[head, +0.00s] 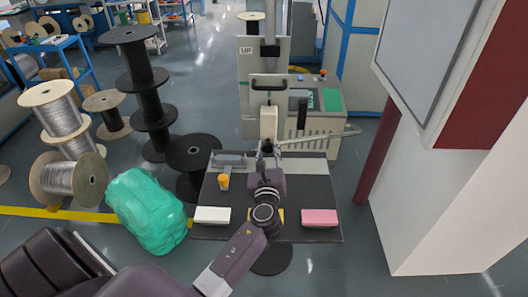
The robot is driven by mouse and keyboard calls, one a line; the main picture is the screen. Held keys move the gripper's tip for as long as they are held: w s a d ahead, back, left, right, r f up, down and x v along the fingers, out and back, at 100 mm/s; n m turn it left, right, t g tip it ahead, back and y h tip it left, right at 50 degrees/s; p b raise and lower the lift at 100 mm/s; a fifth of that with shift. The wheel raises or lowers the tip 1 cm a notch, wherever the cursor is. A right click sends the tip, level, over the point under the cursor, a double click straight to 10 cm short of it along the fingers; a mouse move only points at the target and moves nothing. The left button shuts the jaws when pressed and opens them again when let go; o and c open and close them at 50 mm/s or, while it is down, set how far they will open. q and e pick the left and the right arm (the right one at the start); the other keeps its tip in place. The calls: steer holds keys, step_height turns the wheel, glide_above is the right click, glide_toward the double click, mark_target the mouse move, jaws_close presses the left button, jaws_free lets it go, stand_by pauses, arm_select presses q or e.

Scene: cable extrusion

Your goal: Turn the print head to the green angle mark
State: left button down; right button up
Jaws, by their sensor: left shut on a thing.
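A machine with a column marked UP (250,68) stands at the centre behind a dark table. A beige block on it, which looks like the print head (268,122), hangs upright above the table's far edge. My left gripper (267,147) reaches up from the front, shut on the lower end of this block. My own wrist and fingers hide the grip itself and part of the table. I cannot make out the green angle mark. My right gripper is not in view.
The dark table (222,234) holds a white block (212,215), a pink block (319,217) and an orange-handled tool (224,181). A metal bar (325,136) sticks out right. Cable spools (75,178) and a green bundle (148,212) stand left; a white pillar (450,205) stands right.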

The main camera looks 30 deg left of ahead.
arm_select(q)
steer(key=c, duration=1.9)
jaws_free()
steer(key=o, duration=0.3)
steer(key=shift+s, duration=0.1)
steer(key=shift+d, duration=0.1)
steer(key=shift+s+d, duration=0.2)
steer(key=shift+s, duration=0.15)
steer(key=v, duration=1.1)
steer(key=shift+d, duration=0.1)
